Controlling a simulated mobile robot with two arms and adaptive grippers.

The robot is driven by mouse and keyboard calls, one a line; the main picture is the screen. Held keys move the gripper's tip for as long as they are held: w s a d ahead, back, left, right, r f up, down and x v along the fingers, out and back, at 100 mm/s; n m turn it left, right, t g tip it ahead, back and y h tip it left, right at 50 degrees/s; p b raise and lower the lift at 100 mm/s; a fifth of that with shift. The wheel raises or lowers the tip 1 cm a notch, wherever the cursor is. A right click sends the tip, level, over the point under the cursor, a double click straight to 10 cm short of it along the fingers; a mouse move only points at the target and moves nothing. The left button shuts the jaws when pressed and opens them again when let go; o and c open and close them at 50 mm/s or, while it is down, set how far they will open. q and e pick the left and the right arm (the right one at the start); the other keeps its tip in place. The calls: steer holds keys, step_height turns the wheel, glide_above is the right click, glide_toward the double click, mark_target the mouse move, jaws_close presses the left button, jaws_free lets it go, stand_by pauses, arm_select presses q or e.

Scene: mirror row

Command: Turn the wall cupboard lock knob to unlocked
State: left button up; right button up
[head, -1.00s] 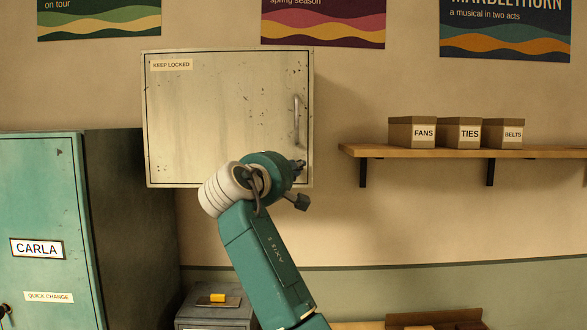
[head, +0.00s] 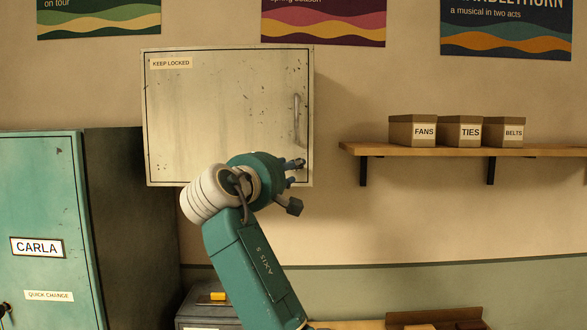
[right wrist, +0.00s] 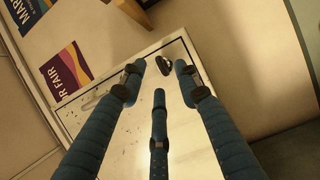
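The wall cupboard (head: 220,115) is pale and scuffed, with a "KEEP LOCKED" label and an upright handle (head: 297,120) on the right of its shut door. My right gripper (head: 296,172) is in front of the door's lower right corner. In the right wrist view its three fingers (right wrist: 160,76) are spread apart with nothing between them. A small dark knob (right wrist: 165,66) shows on the cupboard just beyond the fingertips, between the two upper ones. I cannot tell whether they touch it or which way it is turned. In the head view I cannot make out the knob near my gripper. My left gripper is not in view.
A teal locker (head: 40,200) labelled "CARLA" stands at the left. A wall shelf (head: 460,151) with boxes for fans, ties and belts is to the right. A grey box (head: 205,318) with a yellow item on it is below. The wall below the shelf is clear.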

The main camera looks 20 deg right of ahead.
steer(key=v, duration=0.8)
steer(key=shift+s, duration=0.1)
